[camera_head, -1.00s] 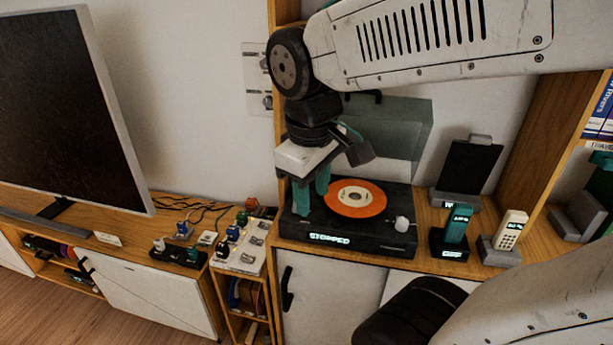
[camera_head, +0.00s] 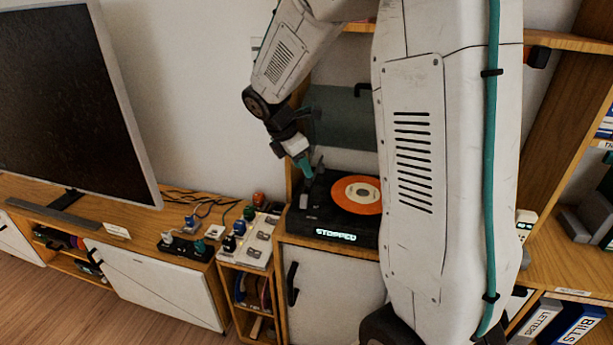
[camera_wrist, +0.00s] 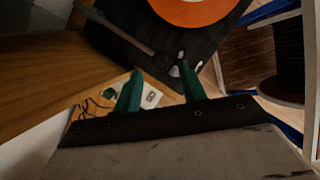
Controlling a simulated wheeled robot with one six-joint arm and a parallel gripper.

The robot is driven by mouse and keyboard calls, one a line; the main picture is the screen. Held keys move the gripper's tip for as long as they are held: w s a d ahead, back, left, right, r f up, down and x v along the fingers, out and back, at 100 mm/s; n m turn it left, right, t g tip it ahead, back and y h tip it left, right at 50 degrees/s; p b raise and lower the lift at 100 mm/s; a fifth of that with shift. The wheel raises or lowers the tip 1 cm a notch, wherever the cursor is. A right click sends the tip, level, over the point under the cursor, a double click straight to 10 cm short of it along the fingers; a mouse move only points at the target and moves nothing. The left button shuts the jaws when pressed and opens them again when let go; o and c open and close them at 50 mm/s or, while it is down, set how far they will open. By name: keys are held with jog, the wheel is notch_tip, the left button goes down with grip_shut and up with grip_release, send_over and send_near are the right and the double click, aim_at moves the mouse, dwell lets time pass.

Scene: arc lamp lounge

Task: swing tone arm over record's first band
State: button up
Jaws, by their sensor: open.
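The black turntable (camera_head: 330,229) stands on the wooden cabinet, its front display reading STOPPED. An orange record (camera_head: 357,194) with a pale centre lies on it; the wrist view shows part of the record (camera_wrist: 195,8) at the top. My gripper (camera_head: 304,172) is over the turntable's left side, beside the record. In the wrist view my gripper (camera_wrist: 160,84) has its two teal fingers apart, with nothing seen between them. A slim dark bar (camera_wrist: 122,33), which looks like the tone arm, lies beyond the fingertips, clear of the record. Small pale parts sit near its end.
A raised tinted lid (camera_head: 342,115) stands behind the turntable. My own arm hides the turntable's right end and much of the shelf there. A power strip with plugs (camera_head: 243,240) lies to the left, near a large television (camera_head: 70,100). Binders (camera_head: 570,325) stand at lower right.

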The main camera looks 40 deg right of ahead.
jog(key=shift+x, duration=2.25)
grip_shut()
jog(key=shift+a, duration=0.1)
